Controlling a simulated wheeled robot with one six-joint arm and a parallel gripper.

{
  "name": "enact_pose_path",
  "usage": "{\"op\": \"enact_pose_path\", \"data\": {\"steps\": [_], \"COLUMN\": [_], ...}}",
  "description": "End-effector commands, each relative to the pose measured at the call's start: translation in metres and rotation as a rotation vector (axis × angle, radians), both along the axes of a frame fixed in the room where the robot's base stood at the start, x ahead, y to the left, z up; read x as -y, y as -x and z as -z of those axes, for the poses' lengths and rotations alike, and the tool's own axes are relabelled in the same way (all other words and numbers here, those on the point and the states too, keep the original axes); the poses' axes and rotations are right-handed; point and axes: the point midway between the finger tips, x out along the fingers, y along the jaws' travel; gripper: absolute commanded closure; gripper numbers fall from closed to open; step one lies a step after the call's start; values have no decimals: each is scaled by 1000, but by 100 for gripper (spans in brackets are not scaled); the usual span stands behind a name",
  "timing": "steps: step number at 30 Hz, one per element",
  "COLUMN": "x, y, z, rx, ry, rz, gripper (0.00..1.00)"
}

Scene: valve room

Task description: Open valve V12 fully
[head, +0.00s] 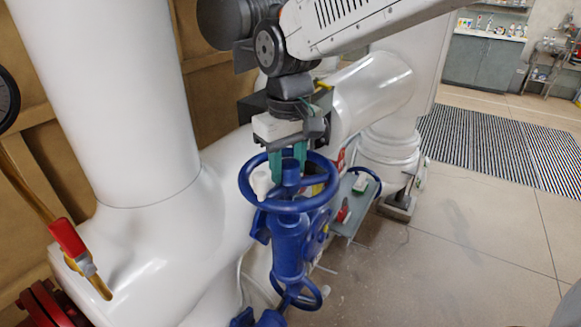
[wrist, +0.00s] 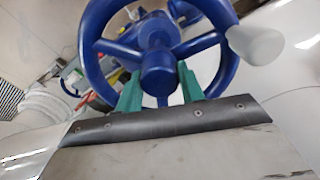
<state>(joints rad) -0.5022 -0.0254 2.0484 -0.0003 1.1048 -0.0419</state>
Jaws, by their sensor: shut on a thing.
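The valve has a blue handwheel (head: 246,193) on an upright blue body (head: 289,245) in the head view. No V12 label is readable. A white knob (head: 261,183) stands on the handwheel's rim; it shows at the right in the wrist view (wrist: 258,43). My gripper (head: 287,166) is above the wheel, pointing down, with its green fingers inside the rim. In the wrist view the fingers of my gripper (wrist: 160,88) stand on either side of the blue hub (wrist: 158,72) and a spoke, shut on the wheel's middle. The exact contact is partly hidden.
Big white pipes (head: 130,100) stand close at the left and behind the valve. A small grey tray (head: 352,215) with a few items is just right of the valve. A lever with a red handle (head: 67,238) is at the lower left. The tiled floor (head: 470,225) at the right is clear.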

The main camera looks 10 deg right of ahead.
Motion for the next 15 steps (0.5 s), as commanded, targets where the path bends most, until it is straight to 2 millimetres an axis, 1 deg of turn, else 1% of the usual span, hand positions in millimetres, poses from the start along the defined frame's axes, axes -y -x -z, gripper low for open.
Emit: {"op": "enact_pose_path", "data": {"steps": [1, 6, 9, 15], "x": [3, 3, 3, 4], "y": [5, 5, 4, 4], "z": [11, 11, 11, 11], "rx": [-23, -23, -22, -21], "ry": [16, 17, 17, 17], "rz": [-74, -335, -454, -562], "gripper": [87, 87, 87, 87]}}
